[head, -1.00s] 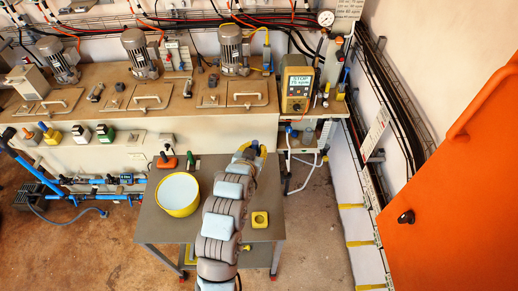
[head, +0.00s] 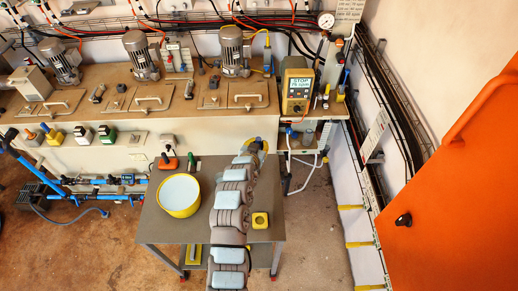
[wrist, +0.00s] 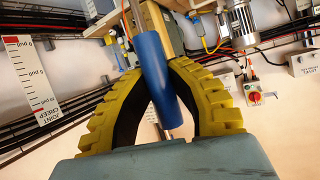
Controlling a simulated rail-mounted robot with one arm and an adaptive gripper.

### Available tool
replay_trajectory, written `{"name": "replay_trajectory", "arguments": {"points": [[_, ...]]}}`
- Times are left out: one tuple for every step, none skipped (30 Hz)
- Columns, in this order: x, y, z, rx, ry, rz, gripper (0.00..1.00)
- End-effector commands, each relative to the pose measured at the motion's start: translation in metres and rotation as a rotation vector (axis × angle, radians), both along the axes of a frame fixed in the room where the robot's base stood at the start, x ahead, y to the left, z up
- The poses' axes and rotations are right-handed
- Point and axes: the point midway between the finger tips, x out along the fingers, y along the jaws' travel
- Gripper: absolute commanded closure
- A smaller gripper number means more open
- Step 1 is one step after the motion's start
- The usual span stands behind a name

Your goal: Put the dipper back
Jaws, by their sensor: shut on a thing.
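The dipper shows in the wrist view as a blue handle (wrist: 152,62) on a thin metal rod. My gripper (wrist: 158,78) has its yellow padded fingers closed around this handle, which leans slightly. The dipper's lower end is hidden behind my gripper body. In the head view my gripper (head: 262,145) is beyond the far edge of the grey cart (head: 160,228), in front of the bench; the arm hides most of it and the dipper is hard to make out there.
On the cart stand a yellow bowl (head: 194,199) with pale contents and a small yellow block with a hole (head: 260,220). A yellow control box (head: 296,85) stands on the bench's right end. An orange door (head: 450,170) is at right.

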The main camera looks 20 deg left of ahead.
Motion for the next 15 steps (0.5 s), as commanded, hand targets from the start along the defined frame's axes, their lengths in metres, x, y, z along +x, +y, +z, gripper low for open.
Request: {"name": "replay_trajectory", "arguments": {"points": [[0.001,0.0,0.0,0.0,-0.002,0.0,1.0],[0.002,0.0,0.0,0.0,-0.002,0.0,1.0],[0.003,0.0,-0.001,0.001,-0.003,-0.001,1.0],[0.003,0.0,-0.002,0.001,-0.003,-0.001,1.0],[0.004,0.001,-0.003,0.001,-0.003,-0.001,1.0],[0.006,0.001,-0.005,0.001,-0.002,-0.001,1.0],[0.007,0.001,-0.007,0.0,-0.001,0.0,1.0],[0.007,0.001,-0.012,0.0,0.002,0.0,1.0],[0.006,0.001,-0.02,-0.001,0.005,-0.001,1.0],[0.006,0.001,-0.024,-0.003,0.005,-0.001,1.0],[0.006,0.001,-0.027,-0.002,0.004,-0.001,1.0],[0.006,0.001,-0.031,0.0,0.001,0.0,1.0],[0.006,0.002,-0.033,0.0,0.0,0.001,1.0],[0.006,0.002,-0.035,0.001,-0.001,0.0,1.0],[0.006,0.002,-0.036,0.001,-0.001,0.0,1.0]]}}
